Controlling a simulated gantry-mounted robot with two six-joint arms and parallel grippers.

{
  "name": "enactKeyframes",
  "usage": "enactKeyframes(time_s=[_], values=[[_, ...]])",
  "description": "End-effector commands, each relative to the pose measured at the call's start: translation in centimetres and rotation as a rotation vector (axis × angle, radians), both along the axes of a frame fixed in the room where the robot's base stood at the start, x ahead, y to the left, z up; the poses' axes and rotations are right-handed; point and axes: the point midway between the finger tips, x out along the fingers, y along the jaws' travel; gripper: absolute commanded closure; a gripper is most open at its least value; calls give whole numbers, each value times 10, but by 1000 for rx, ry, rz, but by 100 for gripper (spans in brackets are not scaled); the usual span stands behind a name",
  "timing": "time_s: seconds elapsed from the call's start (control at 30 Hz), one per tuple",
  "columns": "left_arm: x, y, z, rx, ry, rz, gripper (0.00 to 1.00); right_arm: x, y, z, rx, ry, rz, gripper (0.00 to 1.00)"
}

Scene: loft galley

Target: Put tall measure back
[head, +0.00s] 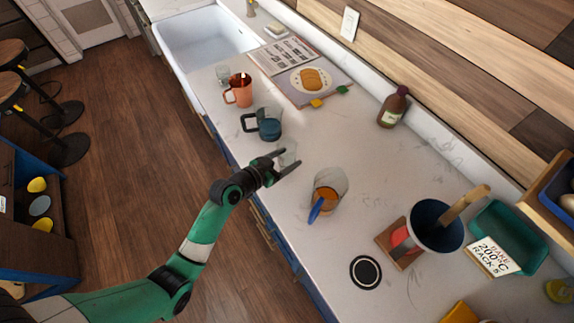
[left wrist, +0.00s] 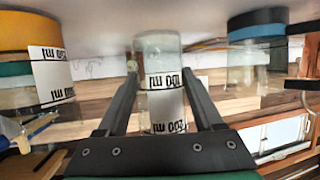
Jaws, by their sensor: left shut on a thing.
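A clear, narrow tall measure (head: 288,148) is at the counter's front side, between a jug with blue liquid (head: 269,129) and a wider beaker (head: 328,187) with orange contents and a blue-handled tool. My left gripper (head: 290,163) is shut on the tall measure. The left wrist view is upside down: the measure (left wrist: 162,85) is upright between the two fingers, with a label reading 100 ml and 200 ml. It looks empty. I cannot tell whether its base touches the counter. My right gripper is not in view.
A black ring mark (head: 366,272) lies on bare counter. An orange mug (head: 240,91), brown bottle (head: 393,107) and picture board (head: 311,86) are farther back.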

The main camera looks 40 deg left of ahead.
Motion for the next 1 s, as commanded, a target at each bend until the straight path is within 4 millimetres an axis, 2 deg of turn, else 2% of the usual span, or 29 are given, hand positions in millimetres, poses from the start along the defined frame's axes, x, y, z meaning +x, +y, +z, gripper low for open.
enactKeyframes(time_s=[0.07, 0.2, 0.3, 0.67, 0.7, 0.83, 1.0], values=[[2, 1, -3, -1, 0, 1, 100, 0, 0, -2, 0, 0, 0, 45], [4, 3, -27, -2, 2, 2, 100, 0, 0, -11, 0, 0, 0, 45], [4, 3, -36, -1, 0, 1, 100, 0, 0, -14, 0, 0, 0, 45], [4, 3, -40, 0, 0, 1, 100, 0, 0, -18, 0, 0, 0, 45], [4, 3, -38, 0, 0, 1, 25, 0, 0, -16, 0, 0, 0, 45], [4, 3, -38, 0, 0, 1, 2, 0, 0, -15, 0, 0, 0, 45], [4, 3, -38, 0, 0, 1, 2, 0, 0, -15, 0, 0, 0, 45]])
